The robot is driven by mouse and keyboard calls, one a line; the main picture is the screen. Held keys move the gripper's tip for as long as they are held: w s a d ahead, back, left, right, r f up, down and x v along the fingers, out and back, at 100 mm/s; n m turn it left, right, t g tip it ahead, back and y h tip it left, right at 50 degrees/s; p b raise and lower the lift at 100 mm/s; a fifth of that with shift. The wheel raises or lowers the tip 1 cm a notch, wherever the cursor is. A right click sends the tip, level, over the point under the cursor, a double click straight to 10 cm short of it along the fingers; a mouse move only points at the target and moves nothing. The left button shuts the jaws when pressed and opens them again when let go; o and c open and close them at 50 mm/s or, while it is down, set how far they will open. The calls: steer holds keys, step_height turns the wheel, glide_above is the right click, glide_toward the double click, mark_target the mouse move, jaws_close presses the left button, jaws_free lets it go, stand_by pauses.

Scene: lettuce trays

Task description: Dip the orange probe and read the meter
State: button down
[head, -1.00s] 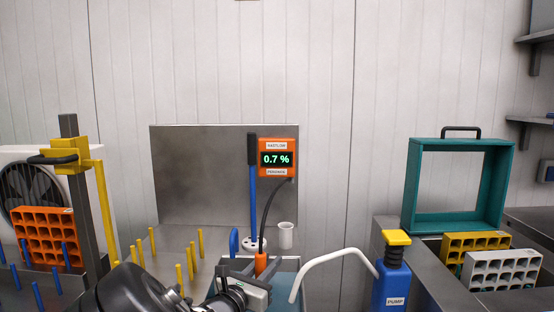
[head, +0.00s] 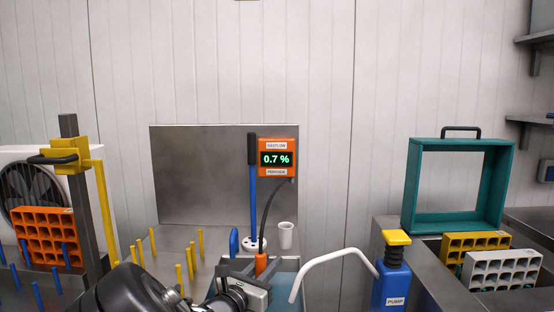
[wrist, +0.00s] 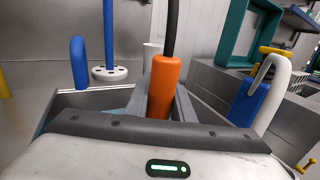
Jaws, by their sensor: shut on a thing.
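The orange probe (head: 261,264) stands upright in my gripper (head: 257,272). The probe (wrist: 163,88) also shows in the wrist view, between the two fingers of my gripper (wrist: 162,100), which is shut on it. A dark cable rises from its top to the orange meter (head: 277,158) on the steel back panel. The meter's green display reads 0.7 %. My gripper is over the grey-blue basin (head: 287,266). The probe's lower end is hidden behind my gripper, so I cannot tell whether it touches liquid.
A blue pump (head: 391,286) with a white curved spout stands right of the basin. A white cup (head: 286,235) and a blue-handled tool on a white perforated disc (head: 254,244) stand behind. Yellow pegs (head: 190,262) rise at left. An orange tray (head: 47,236) is far left.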

steer(key=shift+s+d+f, duration=0.15)
steer(key=shift+s+f, duration=0.05)
steer(key=shift+f, duration=0.8)
step_height(320, 180, up, 12)
steer(key=p, duration=1)
steer(key=shift+w+f, duration=0.25)
stand_by(0.3)
